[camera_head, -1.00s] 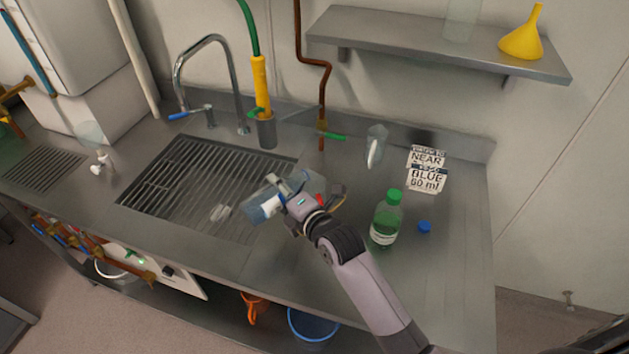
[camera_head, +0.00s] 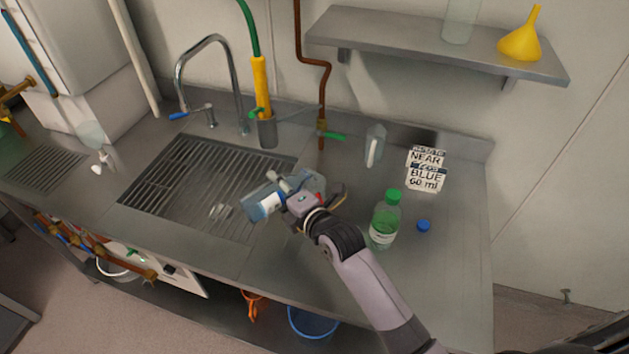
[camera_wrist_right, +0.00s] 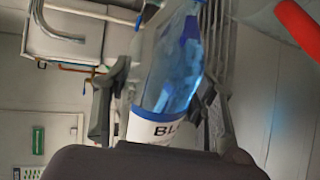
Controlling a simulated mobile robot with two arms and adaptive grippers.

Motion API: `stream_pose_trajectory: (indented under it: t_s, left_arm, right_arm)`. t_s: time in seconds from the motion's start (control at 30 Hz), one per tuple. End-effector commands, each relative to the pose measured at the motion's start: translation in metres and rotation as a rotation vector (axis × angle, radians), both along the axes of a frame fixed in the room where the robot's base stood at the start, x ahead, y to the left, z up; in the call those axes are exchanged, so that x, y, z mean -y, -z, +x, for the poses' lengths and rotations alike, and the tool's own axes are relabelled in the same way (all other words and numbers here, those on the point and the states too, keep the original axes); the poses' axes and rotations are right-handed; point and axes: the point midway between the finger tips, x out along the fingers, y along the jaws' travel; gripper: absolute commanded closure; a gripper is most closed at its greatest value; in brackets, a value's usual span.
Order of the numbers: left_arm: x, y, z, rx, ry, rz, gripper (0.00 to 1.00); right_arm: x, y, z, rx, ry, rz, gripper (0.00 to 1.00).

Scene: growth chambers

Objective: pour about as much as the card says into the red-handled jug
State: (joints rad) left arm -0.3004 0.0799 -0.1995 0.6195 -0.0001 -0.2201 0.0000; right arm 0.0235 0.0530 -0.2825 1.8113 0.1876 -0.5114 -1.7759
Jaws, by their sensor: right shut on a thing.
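My right gripper (camera_head: 287,194) is shut on the blue bottle (camera_head: 255,209), which is steeply tilted above the counter at the sink's right edge. In the right wrist view the blue bottle (camera_wrist_right: 172,75) shows blue liquid and a white label starting "BL". A red handle (camera_wrist_right: 300,27) shows at the upper right of the wrist view. The card (camera_head: 426,170) reads "NEAR", "BLUE" and "60 ml". No stream of liquid can be made out. My left gripper is out of view.
A green-capped bottle (camera_head: 384,220) stands right of my arm, with a loose blue cap (camera_head: 424,226) beside it. A pale-handled clear jug (camera_head: 374,147) stands near the wall. The slatted sink (camera_head: 190,185) lies left. A shelf (camera_head: 400,43) with a yellow funnel (camera_head: 522,38) is above.

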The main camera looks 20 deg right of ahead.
Motion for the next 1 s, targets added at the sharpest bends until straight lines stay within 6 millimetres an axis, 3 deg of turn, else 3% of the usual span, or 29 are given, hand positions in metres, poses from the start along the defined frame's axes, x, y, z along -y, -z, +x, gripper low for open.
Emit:
stream_pose_trajectory:
  t_s: [1.0]
  left_arm:
    - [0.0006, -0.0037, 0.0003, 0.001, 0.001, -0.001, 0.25]
  right_arm:
    - [-0.0094, -0.0036, -0.0026, -0.007, -0.001, 0.025, 0.87]
